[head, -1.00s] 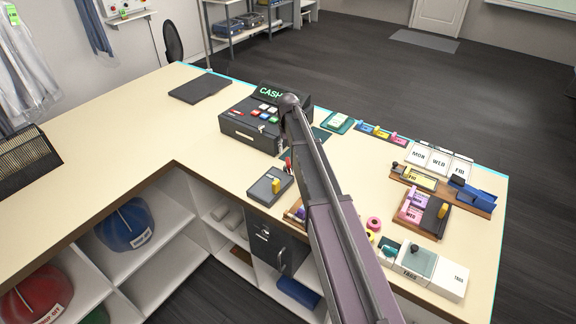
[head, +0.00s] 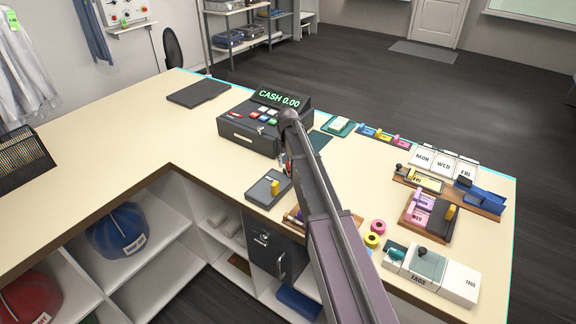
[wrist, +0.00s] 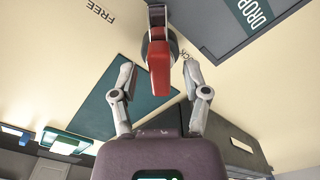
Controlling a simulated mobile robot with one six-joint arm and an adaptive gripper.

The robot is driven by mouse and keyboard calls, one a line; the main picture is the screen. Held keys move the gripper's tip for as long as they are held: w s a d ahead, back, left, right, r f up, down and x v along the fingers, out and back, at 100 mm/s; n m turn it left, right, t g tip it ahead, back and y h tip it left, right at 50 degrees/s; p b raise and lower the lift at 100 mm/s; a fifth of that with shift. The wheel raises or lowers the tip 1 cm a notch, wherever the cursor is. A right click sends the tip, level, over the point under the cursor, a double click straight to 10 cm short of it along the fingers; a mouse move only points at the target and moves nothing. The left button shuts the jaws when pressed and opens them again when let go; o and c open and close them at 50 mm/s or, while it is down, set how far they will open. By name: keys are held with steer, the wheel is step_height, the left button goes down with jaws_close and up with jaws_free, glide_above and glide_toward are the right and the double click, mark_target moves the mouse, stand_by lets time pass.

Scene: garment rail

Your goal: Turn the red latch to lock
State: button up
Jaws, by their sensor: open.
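The red latch (wrist: 159,68) is a lever on a round dark base in the wrist view, with its long side running up and down the picture. The word FREE is printed on the cream counter to its left; a word ending in CK, partly hidden, is to its right. My gripper (wrist: 160,78) is open, with one finger on each side of the red lever and gaps visible on both sides. I cannot tell how high the fingertips are above the counter. In the head view my arm hides the gripper and most of the latch area.
A dark panel marked DROP (wrist: 250,20) lies at the wrist view's upper right, and a dark green plate (wrist: 125,108) lies under the left finger. In the head view a cash register (head: 250,130) stands behind my arm and a grey box (head: 262,190) sits left of it.

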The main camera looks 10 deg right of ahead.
jaws_close()
steer(key=shift+m, duration=0.4)
steer(key=m, duration=0.3)
steer(key=shift+s+m, duration=0.1)
steer(key=shift+m, duration=2.4)
